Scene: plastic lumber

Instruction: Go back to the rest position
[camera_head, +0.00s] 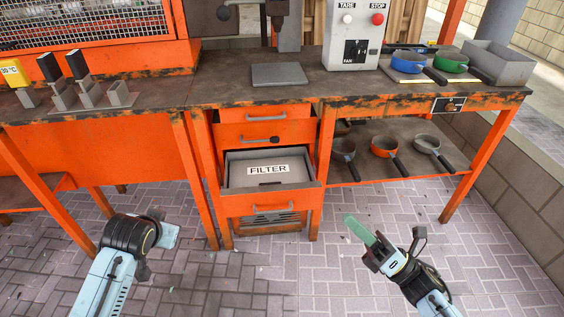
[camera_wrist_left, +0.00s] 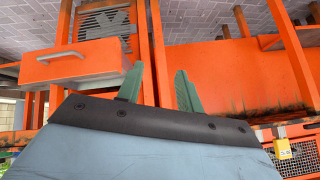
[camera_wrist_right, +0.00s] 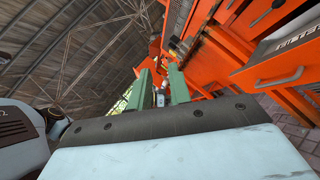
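My right gripper (camera_head: 360,230) is at the lower right of the head view, above the paved floor and apart from the workbench. In the right wrist view its two green fingers (camera_wrist_right: 160,72) stand apart with nothing held between them. My left arm comes in at the lower left of the head view, above the floor; its fingers do not show clearly there. In the left wrist view the left gripper's green fingers (camera_wrist_left: 160,73) are apart and empty. Neither gripper touches anything.
The orange workbench (camera_head: 225,92) stands ahead. Its drawer with a FILTER label (camera_head: 268,169) is pulled out towards me. Pans (camera_head: 384,147) lie on the lower shelf; blue (camera_head: 408,64) and green (camera_head: 450,63) pans are on top. A control box (camera_head: 354,35) stands there. The paved floor in front is free.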

